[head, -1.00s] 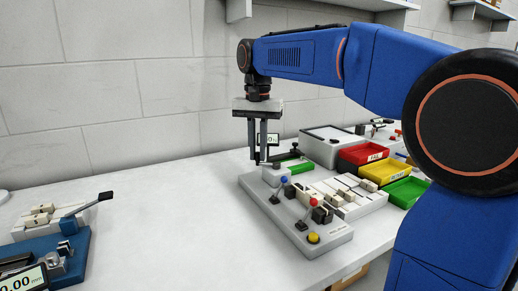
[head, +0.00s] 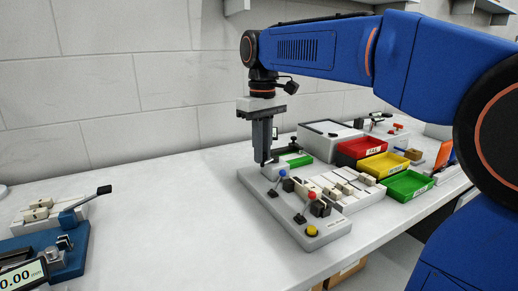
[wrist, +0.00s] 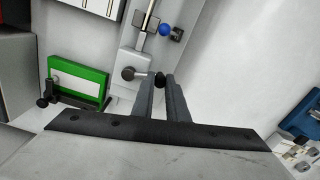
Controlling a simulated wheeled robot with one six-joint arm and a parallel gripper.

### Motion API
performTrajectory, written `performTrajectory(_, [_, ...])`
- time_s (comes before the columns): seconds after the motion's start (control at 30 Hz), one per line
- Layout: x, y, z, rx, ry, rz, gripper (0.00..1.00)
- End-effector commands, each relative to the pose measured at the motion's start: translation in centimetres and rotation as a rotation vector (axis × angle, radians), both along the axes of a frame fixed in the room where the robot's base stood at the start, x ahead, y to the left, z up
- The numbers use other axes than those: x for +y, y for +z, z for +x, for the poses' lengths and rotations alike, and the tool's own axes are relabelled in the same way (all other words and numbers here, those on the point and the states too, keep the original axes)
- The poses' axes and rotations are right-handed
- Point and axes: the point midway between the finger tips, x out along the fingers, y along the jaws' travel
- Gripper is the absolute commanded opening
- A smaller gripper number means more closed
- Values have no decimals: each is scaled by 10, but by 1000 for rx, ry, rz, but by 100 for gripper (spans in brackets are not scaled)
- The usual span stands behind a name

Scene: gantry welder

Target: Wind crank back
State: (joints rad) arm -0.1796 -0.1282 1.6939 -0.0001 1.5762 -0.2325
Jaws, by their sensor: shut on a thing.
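The grey gantry welder base (head: 270,212) lies on the bench, with a blue-knobbed lever, a red-knobbed lever and a yellow button. The crank is at its far end; in the wrist view its round grey hub (wrist: 127,73) and small black handle knob (wrist: 159,79) show. My gripper (head: 265,160) points down over that end, and its fingers hide most of the crank in the head view. In the wrist view my gripper (wrist: 160,82) has its fingers on either side of the black knob, shut on it. The blue lever knob (wrist: 165,29) is just beyond.
Red (head: 361,148), yellow (head: 387,163) and green (head: 408,186) trays stand to the right of the welder. A blue fixture with a lever (head: 65,240) sits at the left. The bench between is clear.

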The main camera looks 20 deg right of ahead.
Motion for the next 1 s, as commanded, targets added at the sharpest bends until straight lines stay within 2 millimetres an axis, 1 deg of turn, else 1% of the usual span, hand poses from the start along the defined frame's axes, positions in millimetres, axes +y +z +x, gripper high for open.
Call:
performTrajectory(0.3, [-10, 0, -13, 0, 296, 0, 0])
performTrajectory(0.6, [-21, 0, -21, -1, 541, 1, 0])
performTrajectory(0.8, [-27, 0, -24, -1, 653, 1, 0])
performTrajectory(1.0, [-30, 0, -25, -1, 716, 1, 0])
